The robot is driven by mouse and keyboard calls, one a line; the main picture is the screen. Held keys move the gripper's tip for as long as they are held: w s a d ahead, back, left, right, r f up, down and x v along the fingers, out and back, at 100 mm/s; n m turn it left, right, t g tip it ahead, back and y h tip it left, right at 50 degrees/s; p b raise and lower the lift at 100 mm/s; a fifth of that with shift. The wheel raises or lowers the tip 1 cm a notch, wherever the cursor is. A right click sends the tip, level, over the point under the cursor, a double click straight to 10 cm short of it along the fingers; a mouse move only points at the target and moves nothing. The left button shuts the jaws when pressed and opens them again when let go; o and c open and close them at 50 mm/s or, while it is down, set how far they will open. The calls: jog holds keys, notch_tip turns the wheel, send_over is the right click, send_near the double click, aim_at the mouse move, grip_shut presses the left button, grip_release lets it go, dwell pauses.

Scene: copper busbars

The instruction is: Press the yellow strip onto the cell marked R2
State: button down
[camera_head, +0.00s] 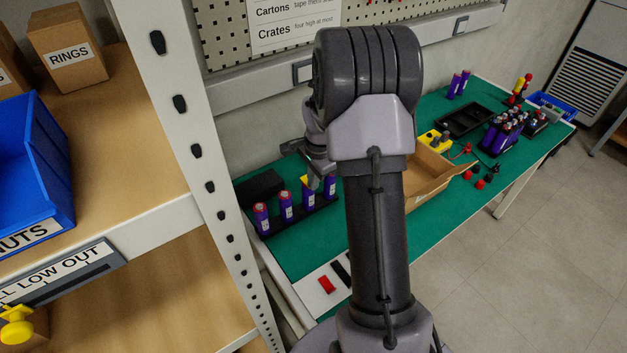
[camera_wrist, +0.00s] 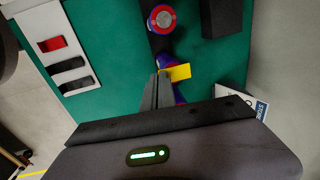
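Several purple cells stand upright in a black holder (camera_head: 297,216) on the green table, a near-left cell (camera_head: 261,219) among them. In the wrist view, one cell (camera_wrist: 162,19) shows its red-ringed top, and others are partly hidden behind my gripper. I cannot read any cell's marking, so I cannot tell which is R2. The small yellow strip (camera_wrist: 179,72) sticks out sideways from the fingertips; it also shows in the head view (camera_head: 304,181). My gripper (camera_wrist: 160,78) looks shut on the strip, over the row of cells. I cannot tell whether the strip touches a cell.
A dark block (camera_head: 260,186) lies beside the cells. A cardboard box (camera_head: 430,172), a black tray (camera_head: 465,119) and more cells (camera_head: 502,132) stand farther right. A shelf upright (camera_head: 185,130) rises at left.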

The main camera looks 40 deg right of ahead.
jog(key=c, duration=1.6)
grip_release()
jog(key=r+p, duration=0.2)
jog(key=r, duration=0.3)
jog(key=s+r+p, duration=0.1)
jog(key=r+p, duration=0.1)
jog(key=r, duration=0.4)
jog(key=s+r+p, duration=0.1)
jog(key=r+p, duration=0.1)
jog(key=r, duration=0.4)
jog(key=shift+s+a+r, duration=0.1)
jog(key=shift+s+r, duration=0.05)
jog(key=shift+s, duration=0.1)
